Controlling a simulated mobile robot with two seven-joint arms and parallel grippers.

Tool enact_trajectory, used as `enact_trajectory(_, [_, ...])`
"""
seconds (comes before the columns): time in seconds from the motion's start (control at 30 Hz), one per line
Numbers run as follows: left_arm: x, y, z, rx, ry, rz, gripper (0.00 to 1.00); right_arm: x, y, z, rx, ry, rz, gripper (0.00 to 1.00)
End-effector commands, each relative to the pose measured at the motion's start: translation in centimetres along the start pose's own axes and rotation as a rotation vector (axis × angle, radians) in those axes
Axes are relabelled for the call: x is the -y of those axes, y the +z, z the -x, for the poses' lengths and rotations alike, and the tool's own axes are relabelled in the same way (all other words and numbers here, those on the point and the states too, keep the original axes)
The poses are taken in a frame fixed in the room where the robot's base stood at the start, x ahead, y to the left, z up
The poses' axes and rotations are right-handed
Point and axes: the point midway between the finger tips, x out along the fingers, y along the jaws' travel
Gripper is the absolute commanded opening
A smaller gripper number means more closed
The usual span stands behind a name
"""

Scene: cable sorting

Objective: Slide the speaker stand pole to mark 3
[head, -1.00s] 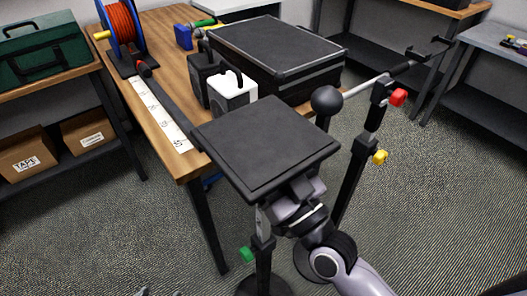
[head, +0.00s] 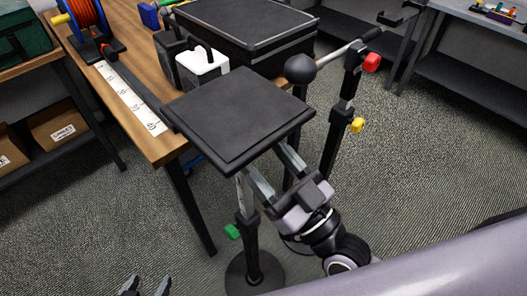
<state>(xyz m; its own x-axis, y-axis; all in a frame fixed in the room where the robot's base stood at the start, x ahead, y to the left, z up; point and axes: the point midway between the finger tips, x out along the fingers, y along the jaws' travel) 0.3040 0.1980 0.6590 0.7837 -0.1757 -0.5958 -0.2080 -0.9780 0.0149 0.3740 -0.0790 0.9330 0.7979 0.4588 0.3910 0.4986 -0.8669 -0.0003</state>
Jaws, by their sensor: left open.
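The speaker stand has a square black top plate (head: 240,115) on a light inner tube (head: 242,190) above a black lower pole (head: 250,245), with a green knob (head: 232,231) and round base (head: 257,272). It stands upright. Marks on the tube are too small to read. My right gripper (head: 276,170) comes from the lower right, under the plate's near right edge. Its fingers are spread; their tips are partly hidden, and I cannot tell whether one touches the tube. My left gripper (head: 147,284) is open and empty at the bottom left, only its fingertips showing.
A second stand with red (head: 372,62) and yellow (head: 357,125) knobs is close behind on the right. The wooden table (head: 158,150) is at the left, bearing a marked white strip (head: 130,98), a cable reel (head: 88,22) and a black case (head: 245,28). Carpet is clear at the right.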

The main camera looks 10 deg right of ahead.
Motion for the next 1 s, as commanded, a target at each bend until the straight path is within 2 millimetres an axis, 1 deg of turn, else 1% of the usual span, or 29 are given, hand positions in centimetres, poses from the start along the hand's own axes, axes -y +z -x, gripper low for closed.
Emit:
enact_trajectory(0.27, [0.1, -0.1, 0.1, 0.001, -0.001, -0.001, 0.69, -0.1, 0.2, 0.1, 0.015, 0.002, 0.0, 0.6])
enact_trajectory(0.37, [0.1, -0.7, 0.6, 0.002, -0.002, -0.002, 0.69, -0.6, 1.7, 0.7, 0.101, 0.013, 0.003, 0.6])
enact_trajectory(0.43, [0.1, -1.5, 1.1, 0.002, -0.003, -0.004, 0.69, -1.4, 3.7, 1.8, 0.216, 0.033, 0.006, 0.6])
enact_trajectory(0.47, [0.1, -1.8, 1.4, 0.001, -0.003, -0.004, 0.69, -1.8, 4.9, 2.6, 0.279, 0.046, 0.005, 0.6])
enact_trajectory(0.5, [0.2, -2.3, 1.8, 0.0, -0.005, -0.006, 0.69, -2.4, 6.5, 4.0, 0.373, 0.068, 0.003, 0.6])
enact_trajectory(0.53, [0.2, -2.7, 2.0, -0.001, -0.006, -0.007, 0.69, -3.0, 7.7, 5.3, 0.445, 0.088, -0.001, 0.6])
enact_trajectory(0.57, [0.3, -3.0, 2.3, -0.003, -0.007, -0.008, 0.69, -3.5, 8.9, 6.6, 0.517, 0.109, -0.005, 0.6])
enact_trajectory(0.6, [0.3, -3.4, 2.5, -0.006, -0.009, -0.009, 0.69, -4.2, 10.2, 8.4, 0.603, 0.139, -0.008, 0.6])
enact_trajectory(0.67, [0.4, -3.8, 2.8, -0.008, -0.011, -0.01, 0.69, -5.0, 11.9, 11.2, 0.722, 0.184, -0.017, 0.6])
enact_trajectory(0.7, [0.5, -3.9, 3.0, -0.007, -0.012, -0.011, 0.69, -5.5, 12.8, 13.0, 0.791, 0.213, -0.023, 0.6])
enact_trajectory(0.8, [0.5, -4.1, 3.2, -0.002, -0.014, -0.013, 0.69, -6.4, 14.3, 16.7, 0.923, 0.274, -0.034, 0.6])
enact_trajectory(0.83, [0.5, -4.1, 3.3, -0.001, -0.014, -0.013, 0.69, -6.7, 14.6, 17.6, 0.953, 0.289, -0.034, 0.6])
enact_trajectory(0.9, [0.5, -4.2, 3.4, -0.001, -0.014, -0.013, 0.69, -6.9, 15.1, 19.1, 1.0, 0.313, -0.038, 0.6])
enact_trajectory(1.0, [0.5, -4.2, 3.4, -0.002, -0.014, -0.014, 0.69, -7.2, 15.4, 20.1, 1.032, 0.33, -0.041, 0.6])
